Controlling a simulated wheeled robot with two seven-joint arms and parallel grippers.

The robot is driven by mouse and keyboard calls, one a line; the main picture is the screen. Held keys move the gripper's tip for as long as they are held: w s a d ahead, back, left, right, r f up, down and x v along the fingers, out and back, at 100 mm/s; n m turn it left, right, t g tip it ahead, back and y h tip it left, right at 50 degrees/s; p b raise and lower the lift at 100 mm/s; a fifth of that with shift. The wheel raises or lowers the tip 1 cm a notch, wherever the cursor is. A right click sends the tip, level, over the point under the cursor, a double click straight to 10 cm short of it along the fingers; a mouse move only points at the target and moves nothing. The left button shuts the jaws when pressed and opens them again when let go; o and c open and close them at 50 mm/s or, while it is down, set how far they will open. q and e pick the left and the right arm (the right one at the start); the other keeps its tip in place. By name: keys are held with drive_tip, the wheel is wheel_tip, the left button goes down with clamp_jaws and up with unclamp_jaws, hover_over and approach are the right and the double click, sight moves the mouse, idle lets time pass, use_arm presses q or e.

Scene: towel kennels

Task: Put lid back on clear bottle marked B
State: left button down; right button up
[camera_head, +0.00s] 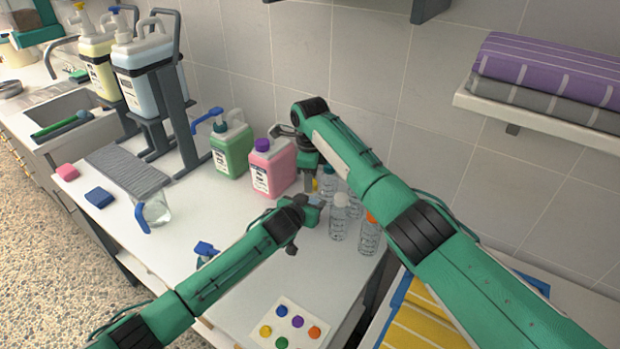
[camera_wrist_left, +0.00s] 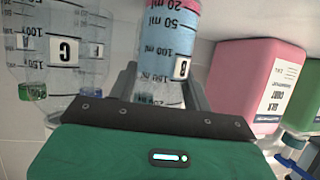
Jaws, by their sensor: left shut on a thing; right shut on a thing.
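The clear bottle marked B (camera_wrist_left: 165,45) is between the fingers of my left gripper (camera_wrist_left: 160,85) in the left wrist view. Its label and scale appear upside down, and its mouth is hidden behind the gripper body. In the head view my left gripper (camera_head: 312,203) is at the bottle group, shut on this bottle, which is mostly hidden there. My right gripper (camera_head: 308,165) is just above and behind it, pointing down and shut. What it holds is hidden; a bit of yellow (camera_head: 314,185) shows below it. I cannot make out a loose lid.
Clear bottles with a white cap (camera_head: 340,215) and an orange cap (camera_head: 370,237) stand close on the right. A bottle marked C (camera_wrist_left: 62,50) is beside B. Pink (camera_head: 272,170) and green (camera_head: 232,150) jugs stand behind left. The front counter holds a colour-dot card (camera_head: 290,310).

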drive_tip(key=m, duration=0.5)
drive_tip(key=shift+m, duration=0.3)
drive_tip(key=m, duration=0.2)
drive_tip(key=shift+w+a+m, duration=0.1)
drive_tip(key=shift+m, duration=1.1)
drive_tip(key=o, duration=0.9)
drive_tip(key=shift+r, duration=0.1)
drive_tip(key=shift+r, duration=2.2)
